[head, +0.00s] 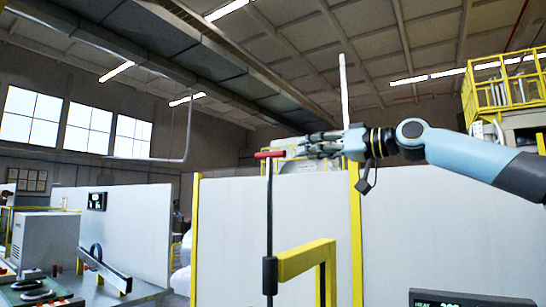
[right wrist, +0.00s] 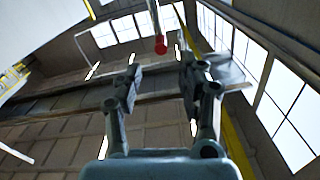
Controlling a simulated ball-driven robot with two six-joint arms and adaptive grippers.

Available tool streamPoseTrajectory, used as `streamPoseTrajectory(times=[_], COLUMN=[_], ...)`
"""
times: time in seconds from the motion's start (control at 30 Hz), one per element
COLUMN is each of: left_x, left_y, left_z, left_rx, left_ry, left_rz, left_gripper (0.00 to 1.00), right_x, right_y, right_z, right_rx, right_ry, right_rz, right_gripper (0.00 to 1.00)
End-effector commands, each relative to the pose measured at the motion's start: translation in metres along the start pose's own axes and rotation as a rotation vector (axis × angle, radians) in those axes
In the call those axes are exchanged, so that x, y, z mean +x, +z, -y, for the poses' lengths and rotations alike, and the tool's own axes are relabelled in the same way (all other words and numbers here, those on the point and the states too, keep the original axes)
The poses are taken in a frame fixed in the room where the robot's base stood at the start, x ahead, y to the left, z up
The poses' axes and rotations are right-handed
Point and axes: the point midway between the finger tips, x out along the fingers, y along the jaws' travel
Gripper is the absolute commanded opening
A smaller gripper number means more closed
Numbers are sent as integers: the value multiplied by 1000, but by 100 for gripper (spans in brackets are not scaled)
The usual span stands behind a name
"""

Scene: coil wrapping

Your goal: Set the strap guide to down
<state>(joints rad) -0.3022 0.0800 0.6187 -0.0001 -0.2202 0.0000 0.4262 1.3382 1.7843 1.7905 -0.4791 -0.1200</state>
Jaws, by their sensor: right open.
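A red handle (head: 270,154) sits across the top of an upright black rod (head: 269,210), which looks like the strap guide's lever. The rod runs down into a black collar (head: 269,275) beside a yellow frame. My right gripper (head: 304,146) comes in from the right, its fingers pointing left close to the red handle. In the right wrist view the gripper (right wrist: 160,72) is open and empty. The end of the red handle (right wrist: 161,45) shows beyond the fingertips, near the middle of the gap; I cannot tell whether they touch. My left gripper is not in view.
A yellow frame (head: 308,255) stands just right of the rod. White panels (head: 235,230) with yellow posts stand behind. A dark display (head: 470,298) is at the lower right. A bench with equipment (head: 120,292) is at the lower left. The air left of the handle looks free.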

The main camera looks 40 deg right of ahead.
Motion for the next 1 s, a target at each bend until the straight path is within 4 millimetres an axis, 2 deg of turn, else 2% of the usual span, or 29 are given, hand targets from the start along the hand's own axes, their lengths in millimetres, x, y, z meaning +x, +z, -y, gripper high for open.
streamPoseTrajectory(times=[0.03,0.2,0.5,0.73,1.0], left_x=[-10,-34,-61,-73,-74], left_y=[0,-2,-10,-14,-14], left_z=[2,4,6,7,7], left_rx=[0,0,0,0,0], left_ry=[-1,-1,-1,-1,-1], left_rz=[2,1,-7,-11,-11], left_gripper=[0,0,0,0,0], right_x=[4,22,68,96,103], right_y=[-5,-7,-4,-1,2], right_z=[1,4,2,2,1], right_rx=[5,7,7,4,0], right_ry=[-4,-4,-1,0,1], right_rz=[-5,-4,-1,1,5], right_gripper=[40,40,40,40,40])
